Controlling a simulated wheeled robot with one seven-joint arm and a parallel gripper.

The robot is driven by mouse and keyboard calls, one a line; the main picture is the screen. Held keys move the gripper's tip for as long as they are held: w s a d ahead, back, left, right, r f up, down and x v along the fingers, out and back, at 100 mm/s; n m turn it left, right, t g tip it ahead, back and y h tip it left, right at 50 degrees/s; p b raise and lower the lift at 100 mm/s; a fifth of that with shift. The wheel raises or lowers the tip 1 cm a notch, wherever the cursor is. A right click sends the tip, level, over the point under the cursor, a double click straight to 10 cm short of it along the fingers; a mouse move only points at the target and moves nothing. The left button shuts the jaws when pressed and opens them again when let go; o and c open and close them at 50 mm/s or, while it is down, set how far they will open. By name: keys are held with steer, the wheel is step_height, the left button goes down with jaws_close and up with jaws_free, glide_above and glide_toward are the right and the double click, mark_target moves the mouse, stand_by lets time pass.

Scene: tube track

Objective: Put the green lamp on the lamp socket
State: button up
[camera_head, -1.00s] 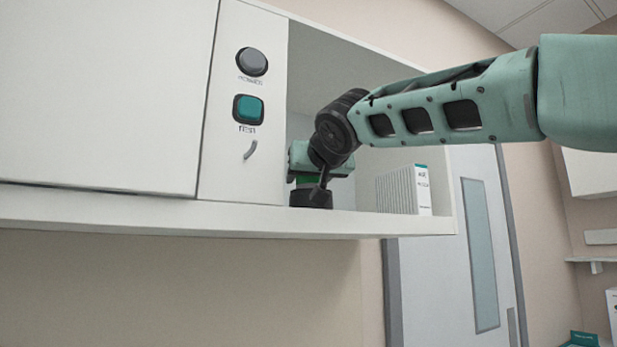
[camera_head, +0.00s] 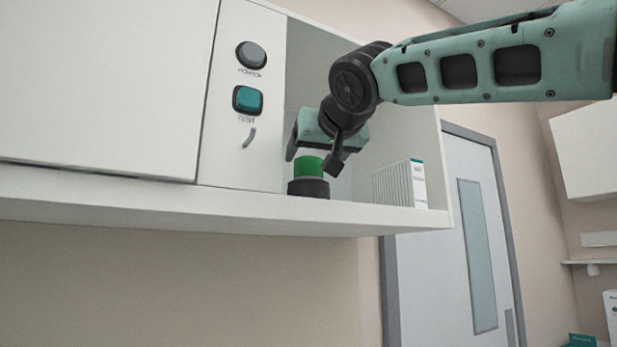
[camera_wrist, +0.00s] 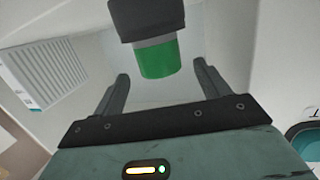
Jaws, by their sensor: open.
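The green lamp (camera_head: 309,166) stands upright on the dark lamp socket (camera_head: 309,187) inside the open shelf compartment. In the wrist view the green lamp (camera_wrist: 158,60) joins the dark socket (camera_wrist: 147,18), with a pale grey band between them. My gripper (camera_head: 313,163) is just above and around the lamp's top in the head view. In the wrist view my gripper (camera_wrist: 161,73) has its two fingers spread wide, with clear space between each finger and the lamp. It is open and holds nothing.
A white ribbed box (camera_head: 399,185) stands on the shelf right of the socket. A grey power button (camera_head: 251,56) and a teal test button (camera_head: 248,100) are on the panel to the left. The shelf's front edge (camera_head: 230,219) runs below.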

steer(key=shift+b+v, duration=0.7)
steer(key=shift+v, duration=1.9)
